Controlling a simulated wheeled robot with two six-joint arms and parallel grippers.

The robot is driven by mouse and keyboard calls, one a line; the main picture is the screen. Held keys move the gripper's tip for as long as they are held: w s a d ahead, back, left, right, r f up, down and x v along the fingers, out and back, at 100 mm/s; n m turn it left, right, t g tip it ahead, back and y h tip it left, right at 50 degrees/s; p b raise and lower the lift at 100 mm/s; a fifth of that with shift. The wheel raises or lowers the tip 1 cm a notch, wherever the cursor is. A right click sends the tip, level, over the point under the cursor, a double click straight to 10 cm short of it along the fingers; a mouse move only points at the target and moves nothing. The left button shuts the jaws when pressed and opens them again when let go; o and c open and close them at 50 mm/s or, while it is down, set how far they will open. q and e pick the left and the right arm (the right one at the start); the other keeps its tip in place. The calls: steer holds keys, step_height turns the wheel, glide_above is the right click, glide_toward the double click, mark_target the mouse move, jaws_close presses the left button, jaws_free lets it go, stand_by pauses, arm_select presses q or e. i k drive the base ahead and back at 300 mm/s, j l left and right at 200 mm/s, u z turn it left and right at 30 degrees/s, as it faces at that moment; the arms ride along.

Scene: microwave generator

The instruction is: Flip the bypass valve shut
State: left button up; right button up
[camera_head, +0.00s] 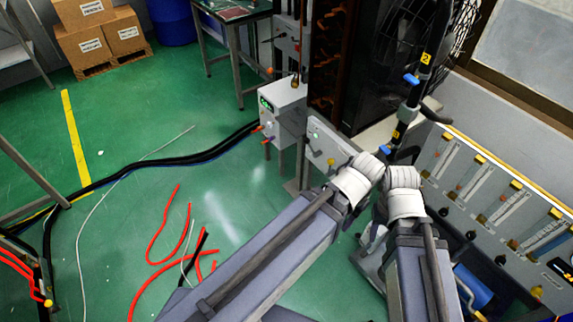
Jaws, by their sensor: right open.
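A black pipe (416,95) rises at the upper right with yellow tags marked 2 and 3. A blue valve lever (411,79) sits beside tag 2, and a second blue lever (386,149) sits lower, near tag 3. I cannot tell which one is the bypass valve. My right gripper (404,178) is open just below the lower lever; contact cannot be judged. My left gripper (367,166) is close beside it on the left, and its fingers are not clear.
A panel of gauge tubes (490,205) stands close on the right. A control box (283,108) with a green display stands left of the pipe. A large black fan (400,45) is behind. Red hoses (163,225) and black cables (190,158) lie on the green floor.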

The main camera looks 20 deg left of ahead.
mark_target(331, 161)
steer(key=u, duration=0.45)
steer(key=i+j+u, duration=0.1)
steer(key=j, duration=0.25)
steer(key=i+j+u, duration=0.1)
steer(key=j, duration=0.2)
steer(key=i+j+u, duration=0.1)
steer(key=j, duration=0.25)
